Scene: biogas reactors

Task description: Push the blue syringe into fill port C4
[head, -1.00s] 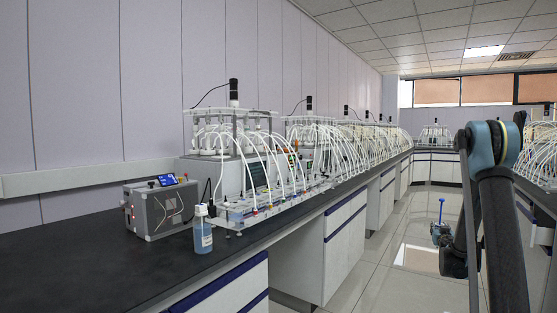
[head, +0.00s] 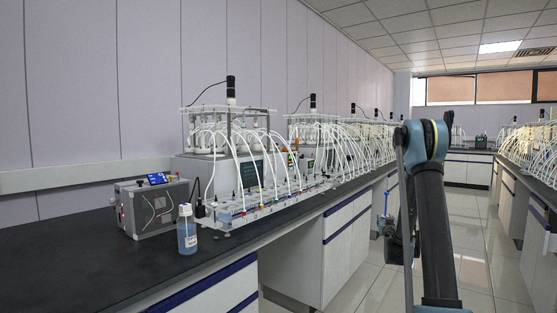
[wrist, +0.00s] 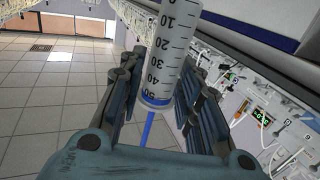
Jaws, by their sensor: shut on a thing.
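My gripper (wrist: 162,70) is shut on the blue syringe (wrist: 172,45), whose clear graduated barrel sits between the blue-grey finger pads in the wrist view. Its blue plunger rod (wrist: 147,128) runs down toward the palm. In the head view the syringe (head: 386,203) shows small and upright above my gripper (head: 386,222), over the aisle and apart from the bench. The nearest reactor unit (head: 228,135) stands on the bench to the left, with white tubes curving down to a row of small coloured fittings (head: 262,207). Port labels are too small to read, so I cannot tell C4.
A clear bottle with blue liquid (head: 187,232) stands near the front bench edge. A grey box with a small screen (head: 152,207) is behind it. More reactors (head: 322,140) line the black bench (head: 85,258). The tiled aisle floor (head: 470,270) is open.

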